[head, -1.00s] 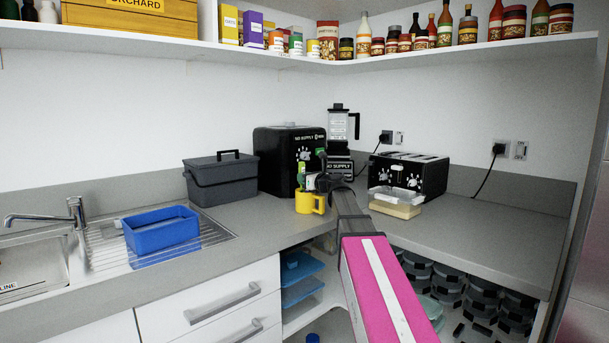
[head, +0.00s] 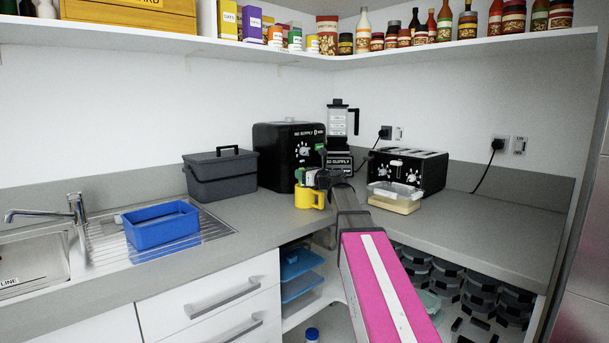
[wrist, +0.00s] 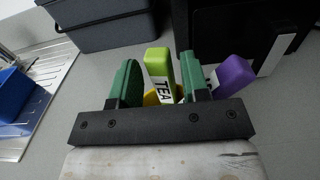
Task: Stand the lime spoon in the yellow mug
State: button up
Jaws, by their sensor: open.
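The yellow mug (head: 309,198) stands on the grey counter, in front of the black oven. In the wrist view only a little of the mug (wrist: 151,99) shows behind my gripper. The lime spoon's handle (wrist: 160,66), marked TEA, rises between my green fingers and leans slightly. It appears to stand in the mug, but its lower end is hidden. My gripper (wrist: 160,60) is open, with a finger on each side of the handle. In the head view my gripper (head: 314,178) is just above the mug and small.
A purple handle (wrist: 235,73) lies right of my fingers in the wrist view. The black oven (head: 287,152), a grey lidded box (head: 221,175), a toaster (head: 408,170) and a lidded food container (head: 394,197) stand around. A blue tub (head: 161,226) is by the sink. The counter front is clear.

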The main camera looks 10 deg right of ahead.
jog(key=v, duration=0.9)
jog(key=shift+s+d+f, duration=0.1)
jog(key=shift+s+f, duration=0.1)
jog(key=shift+s, duration=0.2)
jog(key=shift+s+d+r, duration=0.15)
jog(key=shift+s+d, duration=0.25)
